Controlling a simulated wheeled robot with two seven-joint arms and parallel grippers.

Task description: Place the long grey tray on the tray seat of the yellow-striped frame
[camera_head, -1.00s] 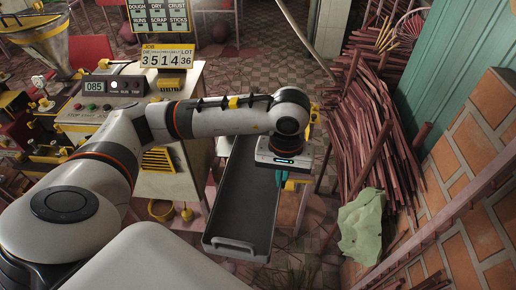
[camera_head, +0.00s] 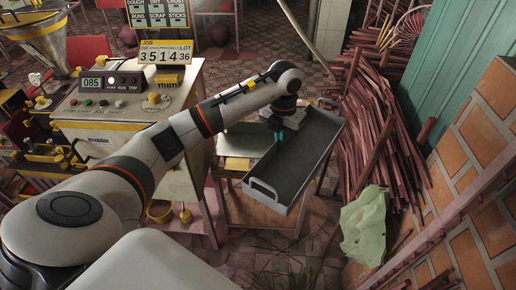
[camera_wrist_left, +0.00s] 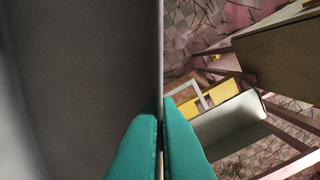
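The long grey tray (camera_head: 296,158) is held up in the head view, slanting from upper right to lower left, with its handle at the near end. My left gripper (camera_head: 279,134) is at its left long wall. In the left wrist view the teal fingertips (camera_wrist_left: 162,115) are shut on the wall of the tray (camera_wrist_left: 75,80), which fills the left side. Below and left of the tray is a wooden-legged stand (camera_head: 255,212) with a yellow part (camera_head: 238,164); the held tray partly covers it. I cannot make out the tray seat or yellow stripes. My right gripper is not in view.
A control console (camera_head: 130,105) stands left of the stand. Reddish stick bundles (camera_head: 385,140), a green sheet (camera_head: 364,226) and a brick wall (camera_head: 465,190) are on the right.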

